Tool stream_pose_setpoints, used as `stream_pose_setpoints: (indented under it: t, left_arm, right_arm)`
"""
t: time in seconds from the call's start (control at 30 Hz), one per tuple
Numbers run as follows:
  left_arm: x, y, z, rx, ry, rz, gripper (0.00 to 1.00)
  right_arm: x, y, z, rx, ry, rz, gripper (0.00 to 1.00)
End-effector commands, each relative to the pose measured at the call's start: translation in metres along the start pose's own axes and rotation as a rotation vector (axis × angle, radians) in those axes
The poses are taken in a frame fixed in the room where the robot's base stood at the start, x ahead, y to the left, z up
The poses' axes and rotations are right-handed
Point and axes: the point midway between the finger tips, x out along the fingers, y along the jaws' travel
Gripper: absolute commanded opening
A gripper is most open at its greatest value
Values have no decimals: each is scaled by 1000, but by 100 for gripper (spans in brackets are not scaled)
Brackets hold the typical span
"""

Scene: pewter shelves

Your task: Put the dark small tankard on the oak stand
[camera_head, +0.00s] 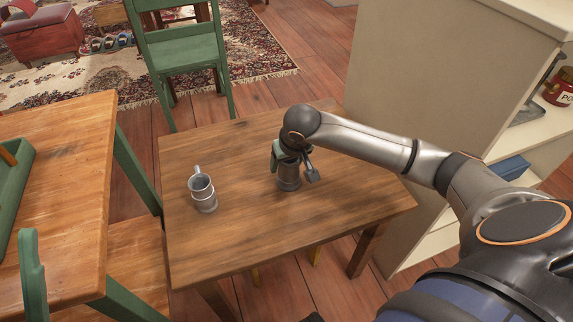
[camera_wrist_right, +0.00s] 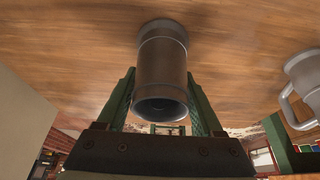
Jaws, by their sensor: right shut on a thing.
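A small dark grey tankard (camera_head: 289,180) is upright at the middle of a brown wooden table (camera_head: 250,235), which looks like the oak stand. My right gripper (camera_head: 290,160) is above it, shut on it. In the right wrist view the tankard (camera_wrist_right: 162,70) sits between the green fingers (camera_wrist_right: 160,110), its open mouth toward me and its base touching or very close to the wood; I cannot tell which. Its handle is not clearly visible. A second, lighter grey tankard (camera_head: 203,193) with a handle stands to the left on the same table. My left gripper is not in view.
A lighter wooden table (camera_head: 60,190) with a green tray (camera_head: 12,195) is at the left. A green chair (camera_head: 185,50) stands behind the brown table. A cream shelf unit (camera_head: 430,90) is close on the right. The front of the brown table is clear.

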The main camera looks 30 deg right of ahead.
Motion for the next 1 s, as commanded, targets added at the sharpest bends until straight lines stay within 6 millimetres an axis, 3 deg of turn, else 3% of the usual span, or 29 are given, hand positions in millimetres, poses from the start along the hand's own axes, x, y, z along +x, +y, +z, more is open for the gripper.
stream_pose_setpoints:
  t: [0.3,0.33,0.57,0.87,1.0]
  left_arm:
    - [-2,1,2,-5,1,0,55]
    - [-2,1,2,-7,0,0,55]
    - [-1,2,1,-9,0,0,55]
    - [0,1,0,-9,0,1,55]
    - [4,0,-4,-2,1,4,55]
  right_arm:
    - [2,0,0,0,5,-1,0]
    - [2,0,0,0,3,-1,69]
    - [1,0,0,0,2,-1,95]
    - [0,0,0,0,2,-1,98]
    - [-14,0,-3,-1,5,-2,98]
